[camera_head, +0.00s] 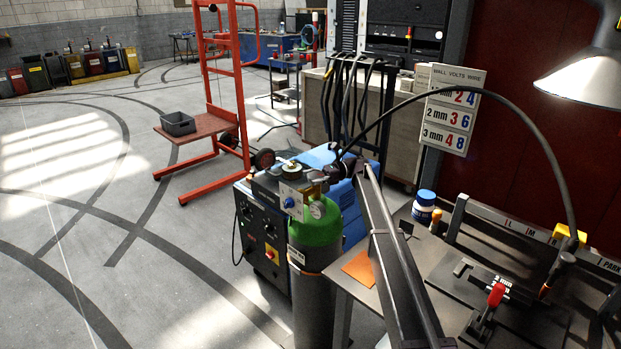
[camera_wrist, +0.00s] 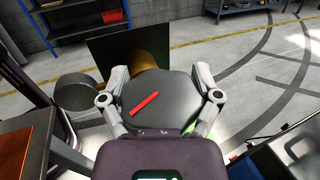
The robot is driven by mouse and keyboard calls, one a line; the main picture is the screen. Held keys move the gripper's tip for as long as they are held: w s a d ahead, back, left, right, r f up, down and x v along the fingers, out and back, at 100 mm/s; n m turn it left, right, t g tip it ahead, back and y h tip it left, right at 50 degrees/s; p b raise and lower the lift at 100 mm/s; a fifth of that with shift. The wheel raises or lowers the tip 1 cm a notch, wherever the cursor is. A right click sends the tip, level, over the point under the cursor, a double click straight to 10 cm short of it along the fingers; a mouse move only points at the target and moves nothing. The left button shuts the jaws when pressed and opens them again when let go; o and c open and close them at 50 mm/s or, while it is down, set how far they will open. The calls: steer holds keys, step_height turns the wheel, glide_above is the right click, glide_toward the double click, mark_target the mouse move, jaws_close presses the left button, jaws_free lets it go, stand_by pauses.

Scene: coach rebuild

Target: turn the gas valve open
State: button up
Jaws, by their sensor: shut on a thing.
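The gas cylinder (camera_head: 316,232) stands upright beside the blue welding machine, with a green shoulder and dark body. Gauges and a white plate with a blue knob (camera_head: 290,203) sit at its top. My gripper (camera_head: 326,175) is at the top fittings from the right. In the wrist view my gripper (camera_wrist: 160,78) has one finger on each side of a dark grey round knob, apparently the gas valve (camera_wrist: 175,92), and is shut on it. A red bar mark (camera_wrist: 145,104) lies slanted on its face. A brass-coloured part (camera_wrist: 150,61) shows behind. In the head view the valve is largely hidden.
The blue welding machine (camera_head: 262,236) stands left of and behind the cylinder. A workbench (camera_head: 440,262) with clamps and a blue-and-white tub (camera_head: 424,207) is at right. A black cable arcs overhead. An orange trolley (camera_head: 221,100) stands behind; the floor at left is clear.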

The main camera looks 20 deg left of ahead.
stand_by(0.4)
steer(key=o, duration=0.9)
steer(key=shift+o, duration=0.2)
steer(key=shift+y, duration=0.3)
